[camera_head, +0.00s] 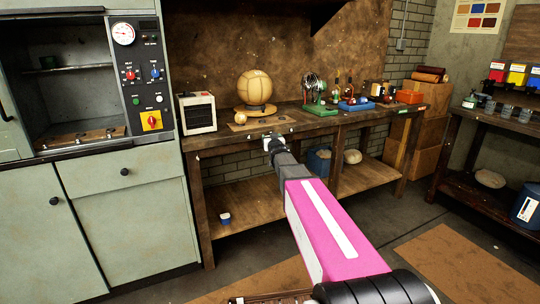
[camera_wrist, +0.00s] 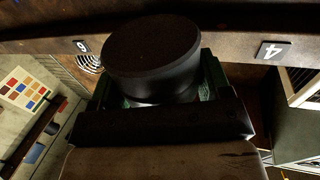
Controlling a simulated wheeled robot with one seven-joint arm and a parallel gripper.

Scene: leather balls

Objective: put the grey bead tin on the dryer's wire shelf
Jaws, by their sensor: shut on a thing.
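A dark grey round tin (camera_wrist: 150,55) sits between the green-edged fingers of my gripper (camera_wrist: 155,92) in the wrist view. My gripper is shut on it. In the head view my gripper (camera_head: 275,144) is at the front edge of the workbench, and I cannot make out the tin there. The dryer (camera_head: 146,85) stands at the left with its chamber open. Its shelf (camera_head: 70,70) crosses the chamber about midway up, with a small dark object on it. The gripper is to the right of the dryer, well apart from it.
The workbench (camera_head: 222,138) bears a white box heater (camera_head: 197,113), a tan leather ball (camera_head: 255,88) on a stand, and several tools. Its edge shows number tags in the wrist view. Grey cabinets (camera_head: 125,215) sit below the dryer. A dark side bench (camera_head: 520,128) stands right.

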